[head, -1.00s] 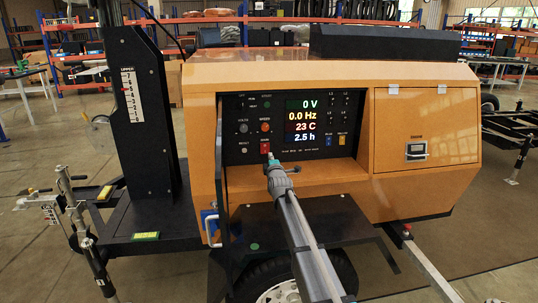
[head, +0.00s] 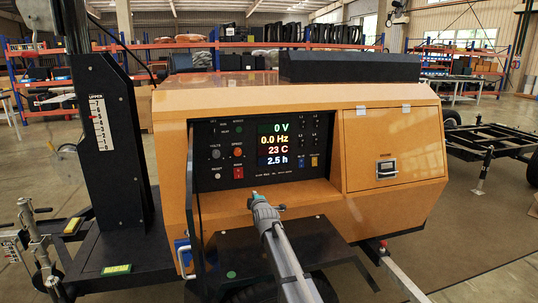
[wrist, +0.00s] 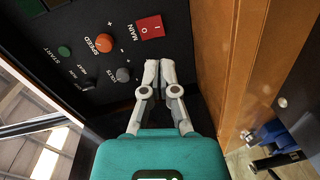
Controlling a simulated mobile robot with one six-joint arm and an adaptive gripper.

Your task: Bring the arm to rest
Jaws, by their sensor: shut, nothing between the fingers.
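My gripper (head: 255,197) is in front of the control panel of the orange light tower unit (head: 250,103), below and a little right of the red MAIN switch (head: 238,172). In the wrist view its two pale fingers (wrist: 159,64) lie together with nothing between them, just below the red MAIN switch (wrist: 150,28). The fingertips look apart from the panel. The orange SPEED knob (wrist: 104,43) and grey VOLTS knob (wrist: 123,74) are left of the fingers. The display (head: 277,146) reads 0 V, 0.0 Hz, 23 C and 2.5 h.
An open door (head: 195,215) stands at the panel's left edge. A black shelf (head: 320,240) lies under my arm. The black mast (head: 110,145) with its scale rises at the left. The closed orange compartment (head: 392,145) is at the right, with open floor (head: 490,215) beyond.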

